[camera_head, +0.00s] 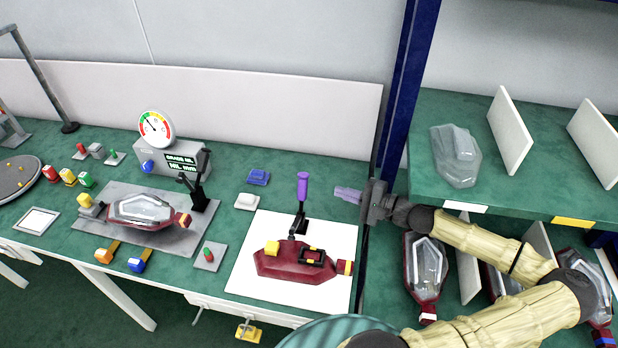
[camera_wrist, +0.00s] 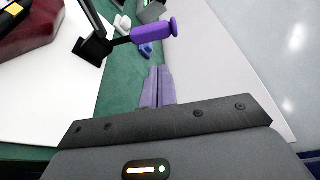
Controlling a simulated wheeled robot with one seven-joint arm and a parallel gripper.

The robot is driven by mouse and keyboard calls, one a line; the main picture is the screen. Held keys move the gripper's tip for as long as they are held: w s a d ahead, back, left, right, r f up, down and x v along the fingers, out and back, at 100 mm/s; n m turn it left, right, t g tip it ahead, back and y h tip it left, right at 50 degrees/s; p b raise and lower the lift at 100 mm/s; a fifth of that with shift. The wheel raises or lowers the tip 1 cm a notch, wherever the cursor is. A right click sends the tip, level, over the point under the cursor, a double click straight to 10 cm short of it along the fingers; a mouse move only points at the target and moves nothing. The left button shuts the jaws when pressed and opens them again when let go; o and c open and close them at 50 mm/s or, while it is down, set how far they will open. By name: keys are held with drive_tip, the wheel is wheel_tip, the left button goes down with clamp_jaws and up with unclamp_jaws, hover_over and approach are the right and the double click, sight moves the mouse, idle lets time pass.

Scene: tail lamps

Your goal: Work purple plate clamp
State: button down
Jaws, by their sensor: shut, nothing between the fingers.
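The purple plate clamp (camera_head: 302,188) stands at the back of a white plate (camera_head: 245,275), its purple handle pointing up from a black base. In the wrist view the purple handle (camera_wrist: 154,31) and black clamp body show ahead of my fingers. A dark red lamp housing (camera_head: 285,264) with yellow and black parts lies on the plate in front of the clamp. My gripper (camera_head: 337,190) is to the right of the clamp, level with its handle and apart from it. Its pale purple fingers (camera_wrist: 157,72) are shut and empty.
A blue post (camera_head: 400,90) and a shelf (camera_head: 540,200) with lamp parts and white dividers stand close on the right. A blue block (camera_head: 258,177) and a white block (camera_head: 247,201) lie left of the clamp. A gauge box (camera_head: 180,157) and another black clamp stand farther left.

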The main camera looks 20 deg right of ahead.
sight(302, 195)
drive_tip(key=p+x, duration=0.1)
drive_tip(key=x, duration=0.8)
drive_tip(key=shift+p, duration=0.35)
drive_tip(key=shift+w+a, duration=0.15)
drive_tip(key=shift+a, duration=0.2)
